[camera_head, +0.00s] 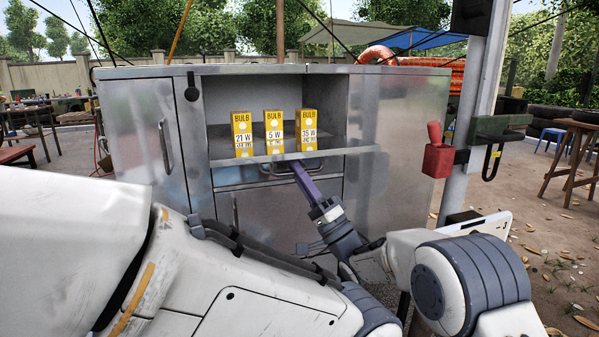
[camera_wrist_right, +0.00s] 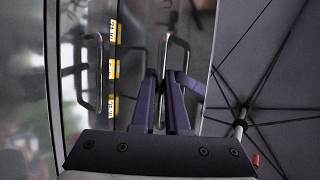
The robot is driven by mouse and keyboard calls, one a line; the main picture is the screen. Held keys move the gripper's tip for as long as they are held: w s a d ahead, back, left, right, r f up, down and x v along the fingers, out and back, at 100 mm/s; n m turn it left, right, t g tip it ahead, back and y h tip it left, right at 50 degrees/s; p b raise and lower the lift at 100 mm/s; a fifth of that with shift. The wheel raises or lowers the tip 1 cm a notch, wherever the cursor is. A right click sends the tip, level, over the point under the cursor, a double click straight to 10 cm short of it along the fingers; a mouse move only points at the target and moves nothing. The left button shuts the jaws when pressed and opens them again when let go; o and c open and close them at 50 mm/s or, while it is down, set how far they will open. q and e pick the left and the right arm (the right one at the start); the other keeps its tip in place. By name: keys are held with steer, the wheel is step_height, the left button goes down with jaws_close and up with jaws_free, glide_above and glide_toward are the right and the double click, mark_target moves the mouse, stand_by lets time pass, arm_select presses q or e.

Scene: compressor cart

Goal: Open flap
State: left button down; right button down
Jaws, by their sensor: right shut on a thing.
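The flap (camera_head: 350,147) of the metal cabinet juts out nearly level at the front of the open upper compartment. Its bar handle (camera_head: 266,170) shows just below the flap's front edge. My right gripper (camera_head: 297,168) reaches up to this handle from below and is shut on it. In the right wrist view, the purple fingers of my right gripper (camera_wrist_right: 166,80) stand on either side of the handle (camera_wrist_right: 167,42). My left gripper is not in view.
Several yellow bulb boxes (camera_head: 274,131) stand in a row in the open compartment. A closed side door with a handle (camera_head: 166,146) is at the left. A post with a red holder (camera_head: 438,158) stands at the right.

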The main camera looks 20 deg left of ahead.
steer(key=shift+a+f, duration=0.15)
steer(key=shift+f, duration=0.1)
stand_by(0.3)
steer(key=c, duration=0.9)
jaws_free()
steer(key=shift+a, duration=0.1)
steer(key=shift+r, duration=0.1)
steer(key=shift+d, duration=0.2)
steer(key=shift+d, duration=0.15)
steer(key=shift+g, duration=0.3)
steer(key=v, duration=1)
steer(key=shift+f+p, duration=0.4)
steer(key=shift+a+r, duration=0.1)
steer(key=shift+a, duration=0.15)
